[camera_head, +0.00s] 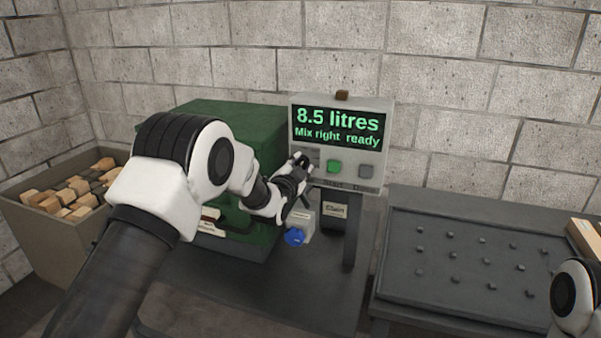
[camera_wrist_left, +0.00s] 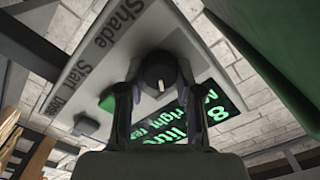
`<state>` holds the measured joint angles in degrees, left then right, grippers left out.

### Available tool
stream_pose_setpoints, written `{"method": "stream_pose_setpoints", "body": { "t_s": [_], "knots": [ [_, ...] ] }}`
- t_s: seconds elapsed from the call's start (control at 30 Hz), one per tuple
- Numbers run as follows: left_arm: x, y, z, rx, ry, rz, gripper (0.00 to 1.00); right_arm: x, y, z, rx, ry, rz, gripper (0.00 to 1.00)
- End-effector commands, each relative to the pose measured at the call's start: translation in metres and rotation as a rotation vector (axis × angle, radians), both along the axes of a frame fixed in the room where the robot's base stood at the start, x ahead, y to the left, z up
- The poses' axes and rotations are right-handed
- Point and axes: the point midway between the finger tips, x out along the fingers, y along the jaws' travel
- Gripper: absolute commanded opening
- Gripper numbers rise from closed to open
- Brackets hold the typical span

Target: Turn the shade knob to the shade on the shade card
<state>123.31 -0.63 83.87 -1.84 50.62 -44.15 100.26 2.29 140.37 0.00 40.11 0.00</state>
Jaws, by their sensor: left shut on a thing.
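The shade knob (camera_wrist_left: 160,66) is dark and round, with a pale mark on its face, in the left wrist view. It sits on a light grey control panel (camera_wrist_left: 95,62) beside the printed word "Shade". My left gripper (camera_wrist_left: 158,76) is shut on the knob, one finger on each side; in the head view the gripper (camera_head: 302,164) covers it at the panel's lower left. The display (camera_head: 338,127) reads "8.5 litres" and "Mix right ready" in green. A small card (camera_head: 335,210) below the panel bears a word too small to read surely. My right gripper is out of view.
A green button (camera_head: 334,166) and a grey button (camera_head: 366,172) are right of the knob. A green cabinet (camera_head: 258,135) stands close left. Below are a white box (camera_head: 303,223) and a blue part (camera_head: 294,237). A studded dark table (camera_head: 455,262) lies right.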

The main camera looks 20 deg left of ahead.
Motion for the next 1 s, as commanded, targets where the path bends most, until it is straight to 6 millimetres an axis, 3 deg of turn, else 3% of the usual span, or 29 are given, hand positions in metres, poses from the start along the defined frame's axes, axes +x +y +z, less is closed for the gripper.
{"method": "stream_pose_setpoints", "body": {
  "t_s": [0.6, 1.0],
  "knots": [
    [0.0, -0.001, -0.005, 0.562, -0.018, -0.001, 0.0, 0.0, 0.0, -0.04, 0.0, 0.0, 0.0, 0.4],
    [0.0, -0.001, -0.003, 0.765, -0.025, -0.001, 0.0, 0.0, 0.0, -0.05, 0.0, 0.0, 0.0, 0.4]
  ]
}}
